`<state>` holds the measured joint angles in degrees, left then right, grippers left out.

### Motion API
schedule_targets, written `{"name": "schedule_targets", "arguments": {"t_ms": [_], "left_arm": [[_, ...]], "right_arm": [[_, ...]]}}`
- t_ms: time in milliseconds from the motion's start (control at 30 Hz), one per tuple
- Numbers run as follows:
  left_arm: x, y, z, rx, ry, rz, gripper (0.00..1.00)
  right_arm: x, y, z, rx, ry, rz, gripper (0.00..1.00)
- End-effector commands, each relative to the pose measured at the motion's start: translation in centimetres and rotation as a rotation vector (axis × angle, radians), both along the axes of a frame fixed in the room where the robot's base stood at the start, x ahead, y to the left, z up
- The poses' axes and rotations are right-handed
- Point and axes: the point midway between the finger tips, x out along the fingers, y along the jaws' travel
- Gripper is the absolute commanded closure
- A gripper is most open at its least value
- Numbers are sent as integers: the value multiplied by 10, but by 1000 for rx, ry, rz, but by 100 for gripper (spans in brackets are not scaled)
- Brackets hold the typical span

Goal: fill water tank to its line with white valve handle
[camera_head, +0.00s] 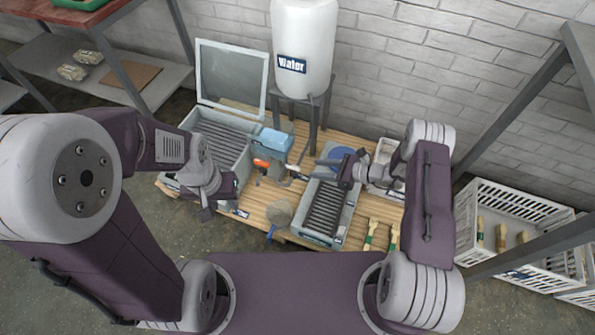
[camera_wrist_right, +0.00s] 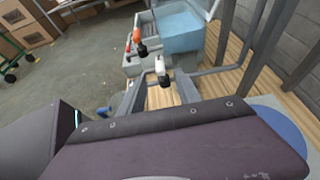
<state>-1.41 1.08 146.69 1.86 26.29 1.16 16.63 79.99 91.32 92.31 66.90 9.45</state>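The white tank labelled "Water" (camera_head: 304,45) stands on a dark-legged stand at the back. A light-blue box-shaped tank (camera_head: 275,142) sits below it; it also shows in the right wrist view (camera_wrist_right: 195,32). I cannot make out a fill line. The white valve handle (camera_wrist_right: 161,66) is on a pipe near this box, beside an orange handle (camera_wrist_right: 136,36). My right gripper (camera_head: 322,168) points left towards the handles. In the right wrist view its fingers (camera_wrist_right: 160,85) are apart, with the white handle just beyond them. My left gripper (camera_head: 207,212) hangs over the table's front left; its opening is unclear.
A grey lidded basin (camera_head: 222,140) stands at the left, and a ridged tray (camera_head: 325,208) in the middle. Brushes (camera_head: 371,233) lie at the table's front right. White crates (camera_head: 510,215) stand at the right. The tank stand's legs are close behind the handles.

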Motion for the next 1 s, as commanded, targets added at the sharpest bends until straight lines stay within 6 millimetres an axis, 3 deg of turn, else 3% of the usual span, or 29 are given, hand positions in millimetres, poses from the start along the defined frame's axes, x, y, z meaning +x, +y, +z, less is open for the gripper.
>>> {"name": "schedule_targets", "arguments": {"t_ms": [167,500,867,1000], "left_arm": [[0,0,-11,0,-1,0,64],[0,0,-46,0,0,0,64],[0,0,-47,0,0,0,64],[0,0,-47,0,0,0,64]], "right_arm": [[5,14,-9,-2,-1,6,60],[28,69,-33,-2,-1,4,60],[32,78,-32,-1,-1,2,60],[32,78,-32,-1,-1,2,96]]}}
